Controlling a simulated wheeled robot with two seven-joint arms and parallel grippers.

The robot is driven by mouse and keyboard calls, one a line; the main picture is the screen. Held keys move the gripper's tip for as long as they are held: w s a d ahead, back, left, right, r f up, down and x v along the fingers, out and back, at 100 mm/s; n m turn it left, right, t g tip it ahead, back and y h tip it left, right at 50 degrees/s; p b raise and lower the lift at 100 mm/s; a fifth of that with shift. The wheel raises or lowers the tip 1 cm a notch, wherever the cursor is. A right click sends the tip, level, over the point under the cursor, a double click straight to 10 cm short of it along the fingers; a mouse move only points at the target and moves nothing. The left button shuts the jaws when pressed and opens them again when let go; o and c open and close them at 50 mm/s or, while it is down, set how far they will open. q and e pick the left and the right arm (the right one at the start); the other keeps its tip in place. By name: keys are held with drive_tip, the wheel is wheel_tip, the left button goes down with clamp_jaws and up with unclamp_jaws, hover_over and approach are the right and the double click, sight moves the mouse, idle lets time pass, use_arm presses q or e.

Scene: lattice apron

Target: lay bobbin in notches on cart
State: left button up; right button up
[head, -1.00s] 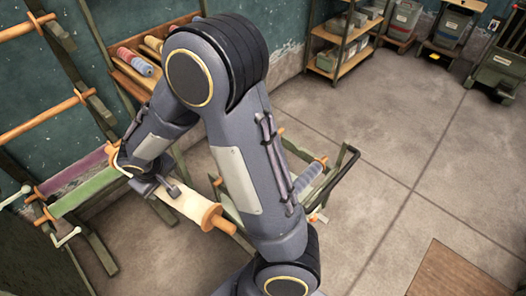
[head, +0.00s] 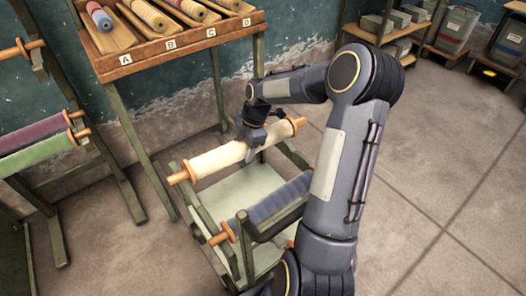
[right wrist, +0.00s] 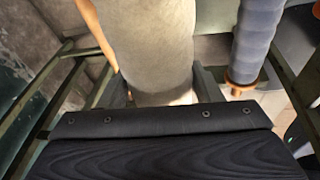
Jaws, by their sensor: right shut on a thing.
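A cream bobbin (head: 218,160) with orange-brown wooden ends is over the far side of the green cart (head: 240,192). My right gripper (head: 250,142) is shut on it from above, near its middle. The bobbin lies roughly level and about parallel to the blue bobbin (head: 278,201), which rests across the cart's near side. In the right wrist view the cream roll (right wrist: 158,45) fills the middle, with the blue roll (right wrist: 254,38) to its right. I cannot tell whether the cream bobbin's ends touch the cart's notches. My left gripper is out of view.
A wooden shelf (head: 188,50) with lettered slots and several small spools stands behind the cart. A wall rack at left holds purple (head: 32,132) and green (head: 38,153) rolls. Bins stand on shelves at back right. The floor at right is clear.

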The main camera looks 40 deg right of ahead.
drive_tip(key=shift+s+d+f+n+b, duration=0.1)
drive_tip(key=shift+d+f+n+b, duration=0.3)
drive_tip(key=shift+d, duration=0.45)
wheel_tip(320, 180, down, 10)
drive_tip(key=b, duration=0.7)
drive_tip(key=shift+r, duration=0.2)
drive_tip(key=shift+r, duration=0.1)
drive_tip(key=shift+f+b, duration=0.35)
drive_tip(key=shift+f, duration=0.1)
drive_tip(key=shift+f+b, duration=0.6)
drive_tip(key=shift+f, duration=0.35)
drive_tip(key=shift+f, duration=0.6)
idle(0.9)
